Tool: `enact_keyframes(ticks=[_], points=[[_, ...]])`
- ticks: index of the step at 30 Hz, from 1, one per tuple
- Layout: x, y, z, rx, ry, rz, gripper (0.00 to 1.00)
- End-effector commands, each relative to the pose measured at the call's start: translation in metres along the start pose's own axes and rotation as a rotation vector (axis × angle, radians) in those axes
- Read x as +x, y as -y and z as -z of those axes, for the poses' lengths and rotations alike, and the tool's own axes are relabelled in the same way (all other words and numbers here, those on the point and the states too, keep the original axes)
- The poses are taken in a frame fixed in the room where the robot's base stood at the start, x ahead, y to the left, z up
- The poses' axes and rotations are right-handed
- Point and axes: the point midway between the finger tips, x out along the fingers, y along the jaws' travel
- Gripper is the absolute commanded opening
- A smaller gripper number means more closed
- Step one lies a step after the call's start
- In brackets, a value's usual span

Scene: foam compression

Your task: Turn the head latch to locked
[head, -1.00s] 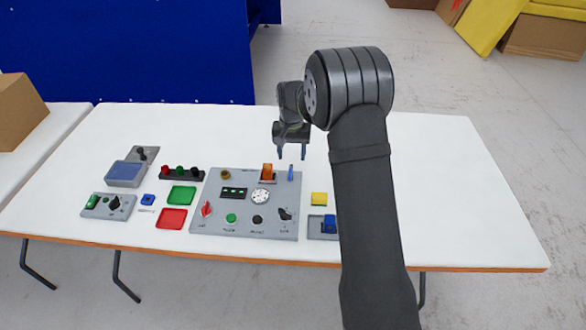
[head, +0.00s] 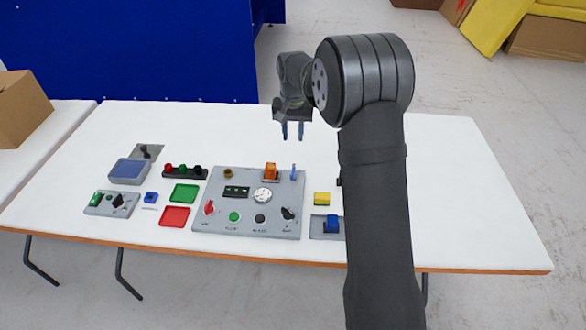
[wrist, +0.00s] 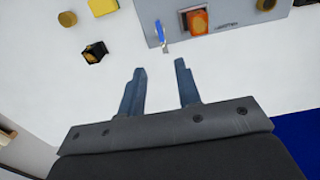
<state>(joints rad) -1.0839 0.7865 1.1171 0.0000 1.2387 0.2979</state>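The grey control panel (head: 206,226) lies on the white table. A thin blue lever (head: 293,173) stands at its far right corner, beside an orange switch (head: 270,171). A black pointer knob (head: 288,213) is at its near right and a red pointer knob (head: 209,208) at its near left. The labels are too small to read, so I cannot tell which is the head latch. My gripper (head: 292,135) is open and empty, above the table beyond the panel's far edge. In the wrist view, the blue lever (wrist: 160,34) is ahead of my open fingers (wrist: 160,82), apart from them.
A yellow block (head: 321,198) and a blue part on a grey base (head: 331,224) lie right of the panel. A black object (wrist: 94,52) shows in the wrist view. The far table is clear.

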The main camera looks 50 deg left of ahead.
Motion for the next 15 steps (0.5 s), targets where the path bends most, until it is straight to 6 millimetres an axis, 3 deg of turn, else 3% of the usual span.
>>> enact_keyframes(ticks=[15], points=[[0.113, 0.0, -0.001, 0.0, 0.003, -0.001, 0.31]])
